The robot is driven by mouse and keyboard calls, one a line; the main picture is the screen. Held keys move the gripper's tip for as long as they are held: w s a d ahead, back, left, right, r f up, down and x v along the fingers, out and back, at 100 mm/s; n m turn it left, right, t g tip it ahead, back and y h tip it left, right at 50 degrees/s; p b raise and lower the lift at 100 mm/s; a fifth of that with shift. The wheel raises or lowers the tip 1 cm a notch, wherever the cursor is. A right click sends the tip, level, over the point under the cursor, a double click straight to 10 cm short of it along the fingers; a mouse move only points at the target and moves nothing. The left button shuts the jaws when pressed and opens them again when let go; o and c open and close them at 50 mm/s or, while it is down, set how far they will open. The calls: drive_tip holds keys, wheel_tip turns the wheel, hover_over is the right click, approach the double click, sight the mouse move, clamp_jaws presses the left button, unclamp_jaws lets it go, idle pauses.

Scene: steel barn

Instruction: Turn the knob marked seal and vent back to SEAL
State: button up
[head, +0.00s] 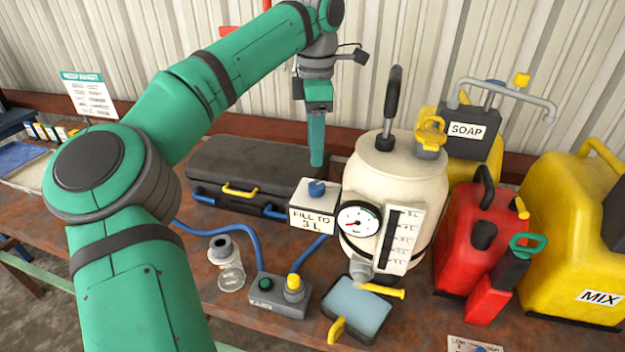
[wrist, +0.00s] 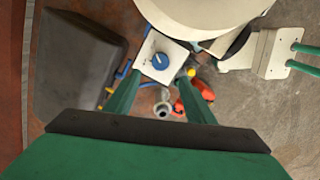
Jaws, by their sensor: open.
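A blue knob (head: 317,188) sits on top of a white box (head: 314,220) whose front card reads FILL TO 3 L. No seal or vent lettering is readable on it. In the wrist view the blue knob (wrist: 160,60) shows on the pale box top (wrist: 172,73), just beyond the fingertips. My gripper (head: 317,164) points down above the knob, seemingly not touching it. In the wrist view my gripper (wrist: 159,82) has its two green fingers spread apart, with nothing held. In the head view one finger hides the other.
The cream tank (head: 392,185) stands close right of the box. A dark case (head: 252,170) lies close left and behind. Red cans (head: 474,235) stand right.

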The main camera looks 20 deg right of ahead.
sight(316, 185)
wheel_tip(316, 185, down, 10)
drive_tip(key=shift+r, duration=0.1)
idle(0.4)
drive_tip(key=c, duration=1.1)
drive_tip(key=shift+o, duration=0.2)
drive_tip(key=shift+n, duration=0.3)
drive_tip(key=n, duration=1.3)
drive_tip(key=shift+s+d, duration=0.1)
drive_tip(key=shift+d, duration=0.05)
drive_tip(key=shift+n, duration=0.3)
